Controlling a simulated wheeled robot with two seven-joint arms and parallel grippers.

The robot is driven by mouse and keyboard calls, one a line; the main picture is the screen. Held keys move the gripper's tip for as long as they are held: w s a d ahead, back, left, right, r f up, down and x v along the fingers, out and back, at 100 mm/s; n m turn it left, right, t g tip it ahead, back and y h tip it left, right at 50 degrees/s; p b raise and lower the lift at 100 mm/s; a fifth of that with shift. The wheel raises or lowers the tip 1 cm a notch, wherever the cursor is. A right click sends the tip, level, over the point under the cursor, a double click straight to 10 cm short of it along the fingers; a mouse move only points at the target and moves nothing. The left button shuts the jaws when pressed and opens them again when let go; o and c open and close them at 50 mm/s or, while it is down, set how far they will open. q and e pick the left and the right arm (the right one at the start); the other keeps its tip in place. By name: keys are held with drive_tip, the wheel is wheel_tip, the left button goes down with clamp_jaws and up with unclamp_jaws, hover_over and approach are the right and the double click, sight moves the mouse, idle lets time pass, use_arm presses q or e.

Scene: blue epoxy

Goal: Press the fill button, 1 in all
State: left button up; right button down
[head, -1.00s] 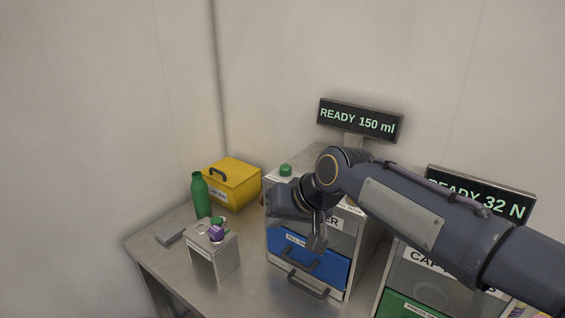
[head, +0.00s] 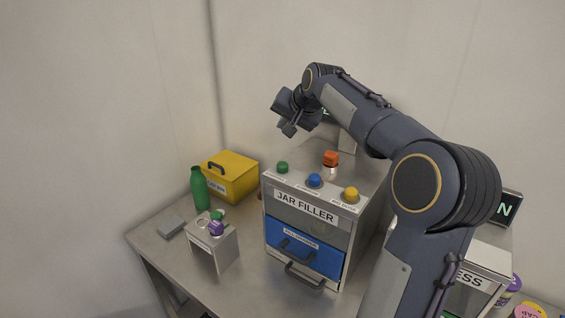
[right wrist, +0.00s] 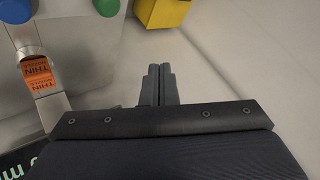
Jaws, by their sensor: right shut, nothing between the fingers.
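The jar filler (head: 305,207) stands on the table. Its top carries a green button (head: 282,167), a blue button (head: 314,180) and a yellow button (head: 351,194), with small labels too small to read surely. My right gripper (head: 289,130) is shut and empty, in the air above the back of the filler, apart from the buttons. In the right wrist view its fingertips (right wrist: 160,70) are together. My left gripper is out of view.
An orange-labelled nozzle (head: 331,158) stands up behind the buttons. The filler's display is mostly hidden by my arm. A yellow box (head: 233,178), green bottle (head: 199,188) and small stand (head: 226,250) are to the left. A capping press (head: 487,255) is at right, partly hidden.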

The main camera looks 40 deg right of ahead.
sight(284, 165)
drive_tip(key=shift+f, duration=0.1)
wheel_tip(284, 165, down, 9)
drive_tip(key=b, duration=0.5)
drive_tip(key=shift+b, duration=0.4)
idle(1.7)
drive_tip(key=shift+f+b, duration=0.25)
drive_tip(key=shift+b, duration=0.05)
drive_tip(key=shift+f+b, duration=0.4)
drive_tip(key=shift+f, duration=0.15)
idle(0.7)
drive_tip(key=shift+r, duration=0.15)
drive_tip(key=shift+r+p, duration=0.8)
